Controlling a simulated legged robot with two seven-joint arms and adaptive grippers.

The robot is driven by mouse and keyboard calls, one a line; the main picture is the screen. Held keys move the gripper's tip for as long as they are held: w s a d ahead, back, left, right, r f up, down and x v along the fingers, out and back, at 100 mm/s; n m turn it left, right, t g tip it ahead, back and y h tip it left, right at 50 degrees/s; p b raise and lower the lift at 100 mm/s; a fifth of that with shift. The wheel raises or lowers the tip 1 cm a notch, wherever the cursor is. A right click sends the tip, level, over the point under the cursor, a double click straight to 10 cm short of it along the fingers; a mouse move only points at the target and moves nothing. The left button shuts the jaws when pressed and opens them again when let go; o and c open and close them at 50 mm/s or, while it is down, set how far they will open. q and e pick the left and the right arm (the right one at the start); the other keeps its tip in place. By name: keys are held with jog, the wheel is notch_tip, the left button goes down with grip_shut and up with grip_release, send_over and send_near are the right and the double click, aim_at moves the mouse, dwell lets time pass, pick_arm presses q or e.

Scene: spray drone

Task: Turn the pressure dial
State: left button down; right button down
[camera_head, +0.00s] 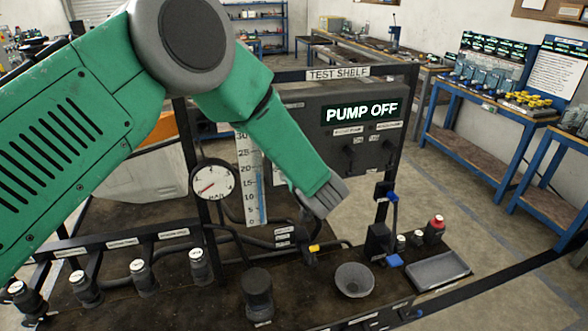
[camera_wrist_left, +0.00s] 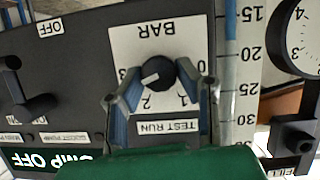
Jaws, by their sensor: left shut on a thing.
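The black pressure dial (camera_wrist_left: 158,75) has a white pointer mark and sits on a white plate marked BAR and TEST RUN, upside down in the left wrist view. Its pointer lies near the 2 side of the scale. My left gripper (camera_wrist_left: 161,88) is shut on the dial, with one blue-padded finger on each side of it. In the head view my green left arm reaches across to the control panel (camera_head: 292,103) and hides the dial. A lit sign (camera_head: 360,110) on the panel reads PUMP OFF. My right gripper is not in view.
A round gauge (camera_head: 214,188) marked BAR and a numbered level scale (camera_head: 250,180) stand left of the dial area. Black knobs (camera_head: 352,152) sit on the panel to the right.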

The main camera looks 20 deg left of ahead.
pick_arm(q)
jog(key=shift+s+d+f+m+g+y, duration=0.15)
jog(key=shift+f+m+g+y, duration=0.15)
jog(key=shift+m, duration=0.35)
jog(key=shift+d+f+m+g+y, duration=0.15)
jog(key=shift+m+g+y, duration=0.25)
jog(key=shift+m, duration=0.25)
jog(key=c, duration=1.2)
grip_release()
jog(key=shift+w+r, duration=0.1)
jog(key=shift+w, duration=0.1)
jog(key=shift+r, duration=0.1)
jog(key=v, duration=1.2)
jog(key=shift+d+f, duration=0.15)
jog(key=shift+f, duration=0.1)
